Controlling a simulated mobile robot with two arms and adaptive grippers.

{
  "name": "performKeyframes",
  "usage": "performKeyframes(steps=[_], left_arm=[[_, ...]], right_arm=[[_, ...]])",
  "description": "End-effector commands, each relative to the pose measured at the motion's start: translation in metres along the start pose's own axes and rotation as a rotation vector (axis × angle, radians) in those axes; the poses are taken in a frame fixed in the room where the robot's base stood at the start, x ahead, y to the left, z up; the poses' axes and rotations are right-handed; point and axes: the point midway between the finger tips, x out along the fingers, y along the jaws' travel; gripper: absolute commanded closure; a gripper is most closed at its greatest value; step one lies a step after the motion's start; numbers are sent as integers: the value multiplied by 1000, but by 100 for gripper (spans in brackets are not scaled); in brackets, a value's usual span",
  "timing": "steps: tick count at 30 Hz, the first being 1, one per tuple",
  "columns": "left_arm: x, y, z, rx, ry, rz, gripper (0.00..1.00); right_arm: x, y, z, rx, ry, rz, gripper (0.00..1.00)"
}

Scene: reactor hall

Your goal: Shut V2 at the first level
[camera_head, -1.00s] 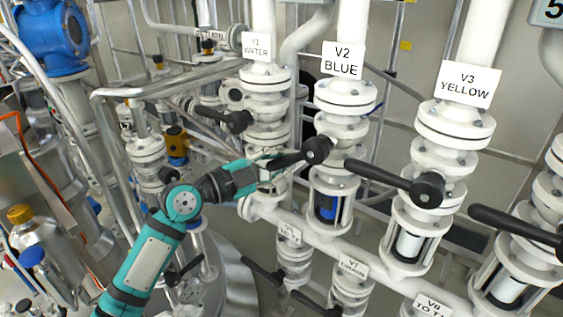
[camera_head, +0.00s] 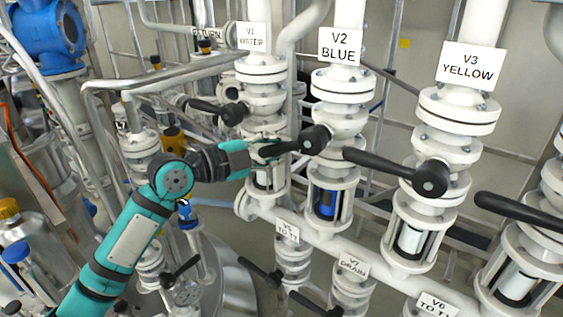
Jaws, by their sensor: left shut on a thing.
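The V2 valve (camera_head: 338,118) is a white flanged body under a sign (camera_head: 340,47) reading "V2 BLUE". Its black lever handle (camera_head: 312,139) points left from the hub, nearly level in the picture. Below it, a sight glass (camera_head: 327,203) shows blue inside. My left gripper (camera_head: 266,149), teal and black, is shut on the left end of this lever, with its arm coming up from the lower left. The fingers hide the lever's tip. My right gripper is not in view.
The V1 lever (camera_head: 226,112) is close above and left of my left gripper. The V3 lever (camera_head: 395,168) points left toward V2. Lower valves sit under the white manifold pipe (camera_head: 345,247), with black levers. A grey bent pipe (camera_head: 160,87) runs behind my arm.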

Motion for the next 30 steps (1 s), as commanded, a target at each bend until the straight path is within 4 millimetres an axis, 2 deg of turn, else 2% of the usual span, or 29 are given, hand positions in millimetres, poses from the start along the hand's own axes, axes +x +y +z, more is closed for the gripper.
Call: performKeyframes(steps=[1, 3, 12, 30], left_arm=[[-3, -6, 3, 51, -14, 0, 100], [-5, -13, 2, 103, -25, 12, 100], [-8, -36, -5, 271, -60, 51, 100], [-10, -50, -11, 395, -84, 81, 100]], right_arm=[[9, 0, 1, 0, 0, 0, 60], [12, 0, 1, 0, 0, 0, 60], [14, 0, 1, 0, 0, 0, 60], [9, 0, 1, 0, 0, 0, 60]])
